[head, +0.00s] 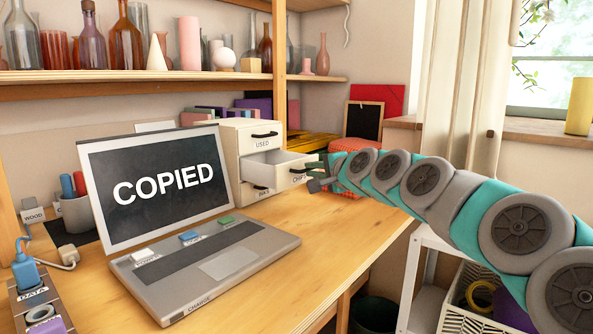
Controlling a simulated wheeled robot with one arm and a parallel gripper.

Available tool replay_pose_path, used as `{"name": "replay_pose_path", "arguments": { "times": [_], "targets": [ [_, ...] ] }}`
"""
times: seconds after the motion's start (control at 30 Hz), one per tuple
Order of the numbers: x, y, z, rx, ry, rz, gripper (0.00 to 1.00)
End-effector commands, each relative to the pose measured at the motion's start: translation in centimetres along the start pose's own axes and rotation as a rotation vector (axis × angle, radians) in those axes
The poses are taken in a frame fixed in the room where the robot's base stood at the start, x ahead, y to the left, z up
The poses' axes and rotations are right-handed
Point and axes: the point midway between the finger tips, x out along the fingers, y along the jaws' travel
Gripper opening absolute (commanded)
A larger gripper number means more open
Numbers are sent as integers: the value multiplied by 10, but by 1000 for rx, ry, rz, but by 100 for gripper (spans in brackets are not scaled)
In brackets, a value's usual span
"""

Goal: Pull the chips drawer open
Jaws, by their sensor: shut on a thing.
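The small cream cabinet (231,147) stands on the desk behind the laptop. Its top drawer (263,136), labelled USED, is closed. Below it the chips drawer (279,158) is pulled out toward the right, and its inside looks empty. Its front carries a partly hidden label that seems to read CHIPS. My gripper (316,177) is at the right side of that front, shut on the drawer's dark handle (298,170). The fingertips are small and partly hard to make out. A lower drawer (256,192) with a dark handle is partly hidden beneath.
An open laptop (205,258) reading COPIED takes up the desk's front, with small labelled blocks on it. A red patterned object (352,163) lies behind my gripper. A shelf with bottles (150,80) hangs above. A white cart with a basket (470,300) stands at the lower right.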

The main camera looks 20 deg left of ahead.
Motion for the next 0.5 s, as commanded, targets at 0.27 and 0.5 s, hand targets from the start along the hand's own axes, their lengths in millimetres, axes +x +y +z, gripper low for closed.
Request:
{"name": "replay_pose_path", "arguments": {
  "times": [0.27, 0.5],
  "targets": [
    [-16, 5, -8, 0, 3, 0, 0],
    [-16, 4, -7, 0, 2, 0, 13]
  ]
}}
